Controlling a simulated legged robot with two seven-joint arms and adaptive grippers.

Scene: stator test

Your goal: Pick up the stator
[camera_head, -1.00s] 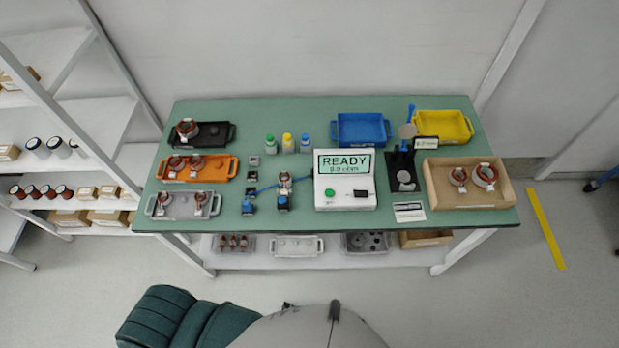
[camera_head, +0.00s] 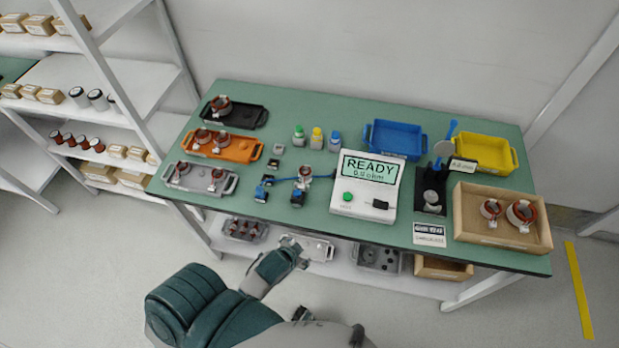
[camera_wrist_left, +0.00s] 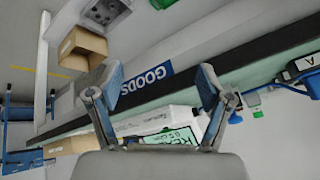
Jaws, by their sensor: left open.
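Several stators, reddish-brown rings with white parts, show in the head view. One (camera_head: 220,105) is on the black tray, others are on the orange tray (camera_head: 257,151) and the grey tray (camera_head: 172,185). One stator (camera_head: 304,174) sits at the blue-wired fixture, and two (camera_head: 490,208) (camera_head: 521,215) lie in the tan box at right. Which one the task means cannot be told. My left gripper (camera_head: 293,252) is in front of the table's near edge, apart from all stators. In the left wrist view it (camera_wrist_left: 162,88) is open and empty. My right gripper is not visible.
The green table (camera_head: 330,224) carries a tester (camera_head: 365,187) reading READY, small bottles (camera_head: 316,138), a blue tray (camera_head: 424,134) and a yellow tray (camera_head: 513,159). A lower shelf holds bins (camera_head: 378,256). White racks (camera_head: 110,80) stand at left. The front strip of tabletop is largely clear.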

